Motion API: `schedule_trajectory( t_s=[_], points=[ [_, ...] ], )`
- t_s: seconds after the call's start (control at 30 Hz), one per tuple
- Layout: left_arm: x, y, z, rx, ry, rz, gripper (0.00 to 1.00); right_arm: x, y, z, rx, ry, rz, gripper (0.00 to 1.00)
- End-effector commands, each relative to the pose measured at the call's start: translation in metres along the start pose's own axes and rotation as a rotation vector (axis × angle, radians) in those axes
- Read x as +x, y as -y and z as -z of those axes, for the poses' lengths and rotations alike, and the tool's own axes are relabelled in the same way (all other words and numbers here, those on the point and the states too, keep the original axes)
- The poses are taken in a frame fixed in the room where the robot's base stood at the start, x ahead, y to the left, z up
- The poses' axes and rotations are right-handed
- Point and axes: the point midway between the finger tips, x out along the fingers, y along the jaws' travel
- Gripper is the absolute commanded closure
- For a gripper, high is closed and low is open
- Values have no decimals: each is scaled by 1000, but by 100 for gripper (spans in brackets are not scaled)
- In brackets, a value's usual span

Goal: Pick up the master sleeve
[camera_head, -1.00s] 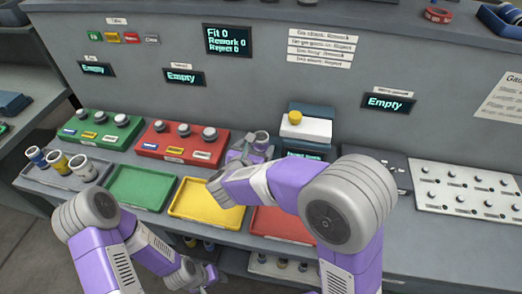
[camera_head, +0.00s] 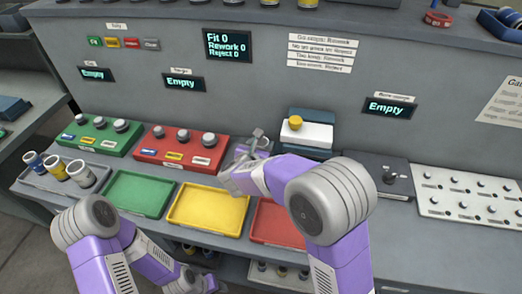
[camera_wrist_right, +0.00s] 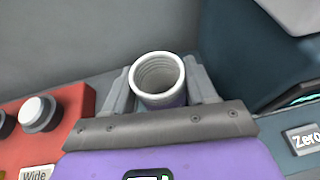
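The master sleeve, a short hollow cylinder with a pale rim and a purple lower part, stands upright in the right wrist view (camera_wrist_right: 158,78). My right gripper (camera_wrist_right: 162,92) has one grey finger on each side of it. The fingers look very close to its wall, but I cannot tell whether they press on it. In the head view my right gripper (camera_head: 254,150) is behind the yellow tray, beside the red button box, and largely hides the sleeve. My left gripper (camera_head: 208,285) is low, in front of the bench's edge, its fingers unclear.
A red button box (camera_wrist_right: 45,125) is close on the left. A blue-grey device with a white top (camera_head: 306,133) stands close on the right. Green (camera_head: 140,194), yellow (camera_head: 208,211) and red (camera_head: 272,222) trays line the front. Three banded sleeves stand in a grey tray (camera_head: 40,180) at far left.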

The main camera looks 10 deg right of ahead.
Motion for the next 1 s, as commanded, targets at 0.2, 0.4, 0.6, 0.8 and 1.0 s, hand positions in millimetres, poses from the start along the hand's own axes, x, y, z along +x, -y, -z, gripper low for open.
schedule_trajectory(
  t_s=[0.2, 0.4, 0.6, 0.8, 1.0],
  points=[
    [0, 0, 0, 0, 0, 0, 57, 0, 0, 0, 0, 0, 0, 81],
    [0, 0, 0, 0, 0, 0, 57, 0, 0, -1, 1, 2, -1, 96],
    [-4, -2, 0, 0, 0, 0, 57, -5, 0, -12, 4, 3, -1, 96],
    [-18, -7, -1, 0, 0, 0, 57, -20, 0, -50, 7, 4, -2, 96],
    [-28, -10, -1, 0, 0, 0, 57, -34, 0, -82, 5, 3, -1, 96]
  ],
)
